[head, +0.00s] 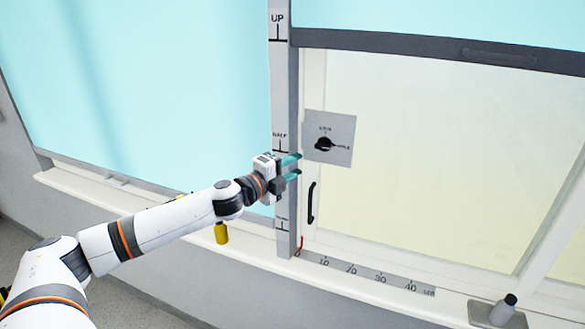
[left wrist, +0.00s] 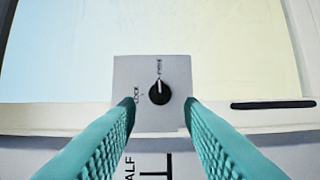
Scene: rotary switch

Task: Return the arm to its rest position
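The rotary switch is a black knob (head: 323,145) on a square grey plate (head: 341,127) at the window frame. The knob also shows in the left wrist view (left wrist: 159,92), where its white pointer line points up toward a small label. Another label, apparently LOCK, sits to the knob's left there. My left gripper (head: 298,165) is just left of and below the plate in the head view. Its two teal fingers (left wrist: 160,103) are spread apart with nothing between them, and the knob shows beyond them, apart from the tips. My right gripper is not in view.
A grey post (head: 282,95) marked UP stands behind my left gripper. A black handle (head: 311,203) is on the sash below the plate. The sill carries a numbered scale (head: 365,274) and a small grey object with a dark top (head: 503,310). A yellow object (head: 221,233) hangs below my forearm.

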